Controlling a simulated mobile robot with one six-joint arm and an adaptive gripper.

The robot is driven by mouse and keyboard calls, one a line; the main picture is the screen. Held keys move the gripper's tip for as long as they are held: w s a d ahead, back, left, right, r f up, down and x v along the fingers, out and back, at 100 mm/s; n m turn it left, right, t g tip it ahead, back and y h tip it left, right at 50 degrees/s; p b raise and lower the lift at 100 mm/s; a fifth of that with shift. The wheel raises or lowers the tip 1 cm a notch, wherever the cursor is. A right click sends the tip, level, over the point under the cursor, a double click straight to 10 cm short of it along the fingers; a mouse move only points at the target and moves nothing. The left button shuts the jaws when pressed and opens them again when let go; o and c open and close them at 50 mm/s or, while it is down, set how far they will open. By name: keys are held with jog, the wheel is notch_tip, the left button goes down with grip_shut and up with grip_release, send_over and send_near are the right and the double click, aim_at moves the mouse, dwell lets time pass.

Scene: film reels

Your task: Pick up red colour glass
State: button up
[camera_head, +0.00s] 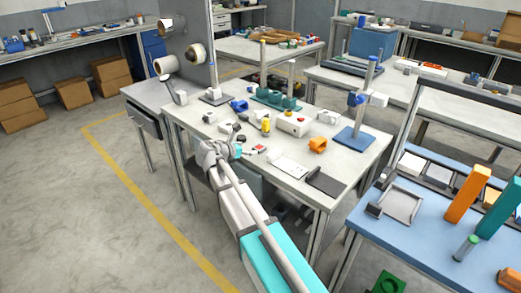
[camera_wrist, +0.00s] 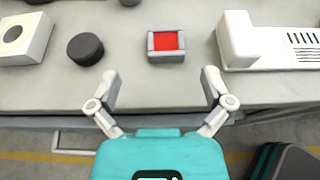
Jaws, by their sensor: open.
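A small red square glass (camera_wrist: 166,41) set in a grey frame lies flat on the grey table, near the top middle of the wrist view. In the head view a small red piece (camera_head: 259,147), likely the same one, lies just past my gripper. My gripper (camera_wrist: 160,78) is open and empty, its two fingers spread wide at the table's front edge. The red glass is ahead of the fingertips, roughly centred between them, and not touched. In the head view the fingers (camera_head: 237,150) are small and hard to make out.
A black round puck (camera_wrist: 85,49) lies left of the red glass, with a white block (camera_wrist: 22,38) farther left. A white slotted device (camera_wrist: 240,42) stands close on the right. A yellow bottle (camera_head: 266,125) and an orange part (camera_head: 318,144) stand farther off.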

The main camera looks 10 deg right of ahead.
aim_at(258, 147)
jog(key=shift+s+b+x, duration=0.2)
jog(key=shift+b+x, duration=0.75)
jog(key=shift+x, duration=1.65)
jog(key=shift+d+r, duration=0.1)
jog(key=shift+d, duration=0.05)
jog(key=c, duration=1.1)
jog(key=shift+r, duration=0.15)
notch_tip(258, 147, up, 3)
jog(key=p, duration=0.3)
jog(key=s+r+p, duration=0.9)
jog(key=s+p, duration=0.1)
jog(key=s, duration=0.4)
jog(key=shift+r, duration=0.35)
